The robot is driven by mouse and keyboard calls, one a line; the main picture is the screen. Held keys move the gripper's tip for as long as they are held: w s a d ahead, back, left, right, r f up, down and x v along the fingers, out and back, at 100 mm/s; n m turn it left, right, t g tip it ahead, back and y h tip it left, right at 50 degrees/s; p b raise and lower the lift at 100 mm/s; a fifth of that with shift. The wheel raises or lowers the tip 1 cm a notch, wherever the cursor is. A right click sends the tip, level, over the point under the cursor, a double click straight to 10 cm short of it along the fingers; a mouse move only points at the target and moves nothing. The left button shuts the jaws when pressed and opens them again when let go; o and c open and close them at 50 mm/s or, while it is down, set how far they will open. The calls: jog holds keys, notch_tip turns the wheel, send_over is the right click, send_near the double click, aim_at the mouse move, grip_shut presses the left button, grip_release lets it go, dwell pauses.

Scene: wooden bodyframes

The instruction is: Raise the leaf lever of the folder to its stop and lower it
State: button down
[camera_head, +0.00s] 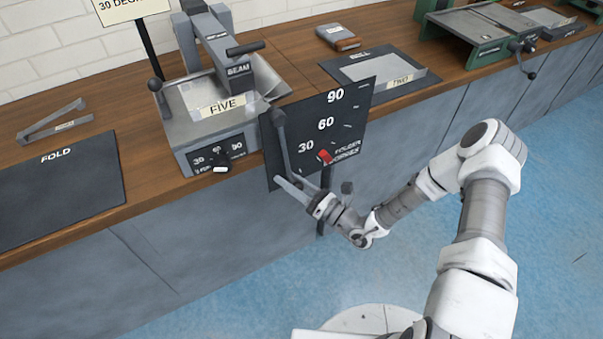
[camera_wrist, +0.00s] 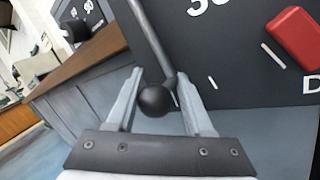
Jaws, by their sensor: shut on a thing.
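The folder (camera_head: 178,134) stands on the bench with a grey sheet labelled FIVE (camera_head: 228,106) in it, under the part marked BEAM. Its leaf lever (camera_head: 287,150) is a grey rod hanging down in front of the black angle board (camera_head: 345,118). My gripper (camera_head: 296,186) is at the lever's lower end, below the bench top. In the wrist view the fingers (camera_wrist: 158,78) are shut on the lever's end, with its black ball knob (camera_wrist: 154,100) between them. The red pointer (camera_head: 324,156) on the board sits just below the 30 mark.
A small dial (camera_head: 218,156) with 30, 60 and 90 is on the folder's front. A FOLD mat (camera_head: 58,190) lies left, and a mat with another sheet (camera_head: 385,70) lies behind the board. The floor in front of the bench is clear.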

jog(key=shift+s+a+r+m+t, duration=0.2)
jog(key=shift+s+a+m+t, duration=0.1)
jog(key=shift+s+a+m, duration=0.7)
jog(key=shift+a+n, duration=0.25)
jog(key=shift+n, duration=0.05)
jog(key=shift+c, duration=2.4)
grip_release()
jog(key=shift+w, duration=0.1)
jog(key=shift+w+d, duration=0.1)
jog(key=shift+d, duration=0.05)
jog(key=shift+f, duration=0.1)
jog(key=p+v, duration=0.1)
jog(key=v, duration=1.6)
jog(key=shift+f, duration=0.3)
